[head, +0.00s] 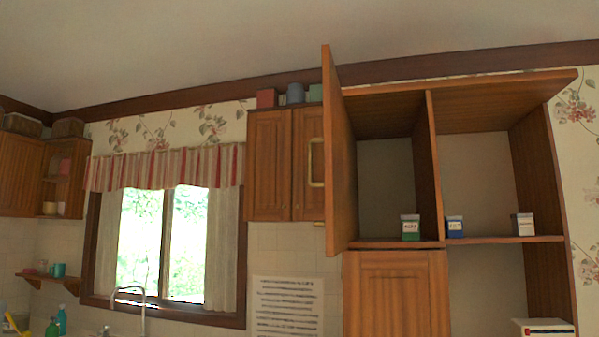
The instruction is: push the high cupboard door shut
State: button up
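The high cupboard door (340,150) is a wooden panel hinged at the left side of the tall cupboard (432,150). It stands wide open, swung out toward me and seen nearly edge-on. A brass handle (316,163) shows on its left face. Behind it the upper left compartment is open, with a small green-and-white box (410,228) on its shelf. My gripper is not in view.
A blue box (454,227) and another small box (523,225) stand on the shelf to the right. A closed lower door (396,295) is below. Closed wall cabinets (285,165) hang left of the open door. A curtained window (165,240) is further left.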

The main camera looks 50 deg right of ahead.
aim_at(336, 208)
jog(key=z, duration=0.3)
jog(key=i, duration=1.2)
jog(key=z, duration=1.55)
jog(key=i, duration=0.7)
jog(key=z, duration=2.1)
jog(key=k, duration=1.25)
jog(key=u, duration=0.65)
